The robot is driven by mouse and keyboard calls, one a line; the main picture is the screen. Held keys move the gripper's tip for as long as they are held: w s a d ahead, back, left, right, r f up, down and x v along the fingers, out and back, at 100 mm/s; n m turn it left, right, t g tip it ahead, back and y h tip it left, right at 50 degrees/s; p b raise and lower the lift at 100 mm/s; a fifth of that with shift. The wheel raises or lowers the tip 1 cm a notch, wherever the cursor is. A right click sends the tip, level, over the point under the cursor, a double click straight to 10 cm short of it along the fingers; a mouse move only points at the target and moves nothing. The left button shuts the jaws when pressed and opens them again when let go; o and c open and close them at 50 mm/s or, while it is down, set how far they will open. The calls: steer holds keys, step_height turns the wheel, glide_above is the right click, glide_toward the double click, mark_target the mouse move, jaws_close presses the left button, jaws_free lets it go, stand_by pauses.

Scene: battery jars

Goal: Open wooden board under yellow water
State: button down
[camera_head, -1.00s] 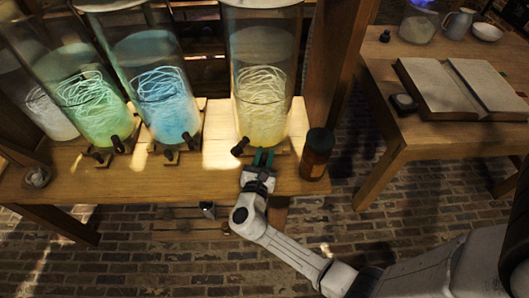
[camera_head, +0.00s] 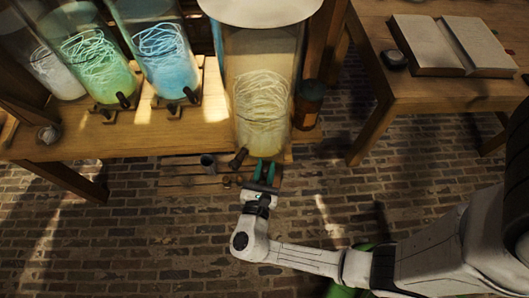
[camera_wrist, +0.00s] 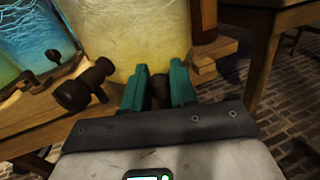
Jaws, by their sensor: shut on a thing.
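The yellow water jar (camera_head: 262,100) is a tall glass cylinder with pale tangled strands inside. It stands upright at the table's front edge, closer to me than the blue and green jars. The wooden board under it is mostly hidden by the jar and my gripper. My gripper (camera_head: 264,172) is at the jar's foot, its green fingers shut on a dark knob (camera_wrist: 160,92) at the board's front. The jar's dark tap (camera_head: 238,158) sticks out just left of the fingers, and also shows in the wrist view (camera_wrist: 82,90).
The blue jar (camera_head: 165,55) and green jar (camera_head: 95,65) stand further back on the wooden table (camera_head: 80,143). A brown bottle (camera_head: 308,103) is close at the yellow jar's right. A second table (camera_head: 400,100) at right holds an open book (camera_head: 450,42). Brick floor is open in front.

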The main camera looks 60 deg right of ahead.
steer(key=shift+s+a, duration=0.15)
steer(key=shift+a, duration=0.25)
steer(key=c, duration=1)
jaws_free()
steer(key=b+v, duration=0.1)
steer(key=v, duration=0.9)
steer(key=shift+s+a+b, duration=0.2)
steer(key=shift+a+b, duration=0.15)
steer(key=shift+a, duration=0.1)
